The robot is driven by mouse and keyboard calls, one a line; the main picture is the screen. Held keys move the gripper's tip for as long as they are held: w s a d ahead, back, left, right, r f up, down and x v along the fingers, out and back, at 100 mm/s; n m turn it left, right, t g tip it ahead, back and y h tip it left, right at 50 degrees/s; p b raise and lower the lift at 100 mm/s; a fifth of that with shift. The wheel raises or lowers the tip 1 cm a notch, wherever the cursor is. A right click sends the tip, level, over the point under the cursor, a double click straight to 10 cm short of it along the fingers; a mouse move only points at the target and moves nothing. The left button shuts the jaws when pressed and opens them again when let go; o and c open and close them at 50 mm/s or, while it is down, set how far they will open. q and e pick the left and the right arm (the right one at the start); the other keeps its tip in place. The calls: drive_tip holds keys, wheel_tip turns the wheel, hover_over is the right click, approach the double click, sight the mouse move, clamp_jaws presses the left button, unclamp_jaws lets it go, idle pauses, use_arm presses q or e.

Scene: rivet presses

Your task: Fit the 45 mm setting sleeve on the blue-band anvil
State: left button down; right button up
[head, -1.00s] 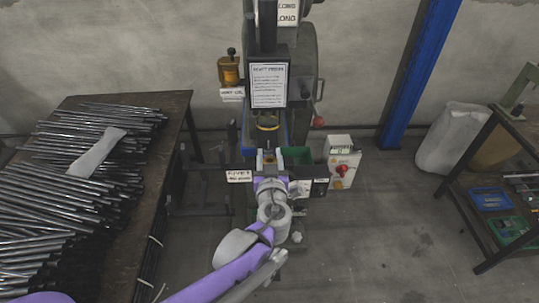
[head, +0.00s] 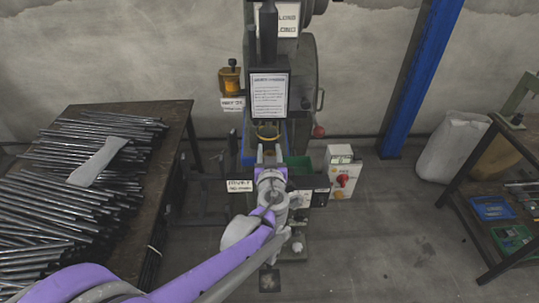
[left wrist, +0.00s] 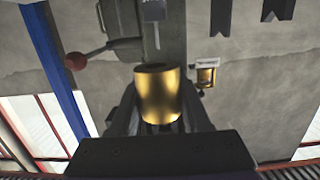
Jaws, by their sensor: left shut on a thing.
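My left gripper (head: 268,152) reaches forward to the front of the rivet press, below its white notice. In the left wrist view a gold, smooth cylindrical sleeve (left wrist: 158,96) with a dark open top stands between the fingers, and the gripper is shut on it. The sleeve looks roughly upright there. I cannot make out a blue-band anvil. My right gripper is not in view.
A table (head: 178,118) with many metal rods stands at left. An amber oil cup (head: 232,80) is on the press. A green bin (head: 297,164) and a control box with a red button (head: 343,180) sit right of my gripper. A blue post (head: 420,75) stands behind, a shelf at right.

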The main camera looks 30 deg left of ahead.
use_arm(q)
drive_tip(key=shift+w+a+f+b, duration=0.1)
drive_tip(key=shift+w+a+f, duration=0.45)
drive_tip(key=shift+w, duration=0.45)
drive_tip(key=shift+w+a+f+b, duration=0.15)
drive_tip(key=shift+w+a+f, duration=0.45)
drive_tip(key=shift+w, duration=0.35)
drive_tip(key=shift+w+a+f+b, duration=0.1)
drive_tip(key=shift+w+a+f, duration=0.3)
drive_tip(key=shift+w+a, duration=0.45)
drive_tip(key=shift+w+d, duration=0.15)
drive_tip(key=shift+d, duration=0.05)
drive_tip(key=shift+c, duration=1.4)
unclamp_jaws()
drive_tip(key=v, duration=1)
drive_tip(key=shift+s+d, duration=0.2)
drive_tip(key=shift+s, duration=0.15)
